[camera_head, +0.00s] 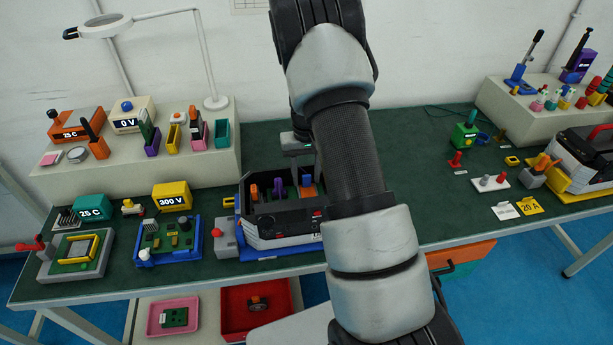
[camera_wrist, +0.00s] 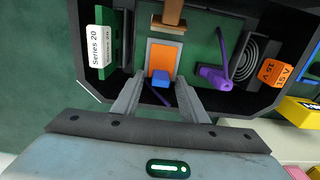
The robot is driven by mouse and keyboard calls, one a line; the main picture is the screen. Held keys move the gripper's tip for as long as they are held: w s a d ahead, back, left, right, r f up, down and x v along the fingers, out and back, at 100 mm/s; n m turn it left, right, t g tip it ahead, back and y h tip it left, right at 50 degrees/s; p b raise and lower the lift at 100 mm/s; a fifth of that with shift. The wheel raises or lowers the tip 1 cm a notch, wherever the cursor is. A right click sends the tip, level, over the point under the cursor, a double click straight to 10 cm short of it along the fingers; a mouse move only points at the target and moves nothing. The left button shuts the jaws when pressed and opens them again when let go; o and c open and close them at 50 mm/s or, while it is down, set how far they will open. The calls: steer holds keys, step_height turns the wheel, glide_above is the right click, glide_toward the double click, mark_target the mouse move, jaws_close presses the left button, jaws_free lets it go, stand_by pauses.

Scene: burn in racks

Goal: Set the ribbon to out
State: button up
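In the wrist view, an orange flat panel (camera_wrist: 165,55) with a blue tab (camera_wrist: 160,78) at its lower end lies in a black open case (camera_wrist: 262,101). This may be the ribbon, but I cannot tell for sure. My gripper (camera_wrist: 160,88) is open, with one finger on each side of the blue tab and a gap on both sides.
Inside the case are a purple part (camera_wrist: 216,76), a grey coil (camera_wrist: 257,52), an orange labelled block (camera_wrist: 275,72) and a "Series 20" label (camera_wrist: 98,45). A brown bar (camera_wrist: 174,12) is just beyond the orange panel. A yellow block (camera_wrist: 300,112) is outside, right.

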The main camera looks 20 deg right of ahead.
step_height(320, 180, up, 17)
steer(key=shift+r, duration=0.2)
stand_by(0.5)
stand_by(0.3)
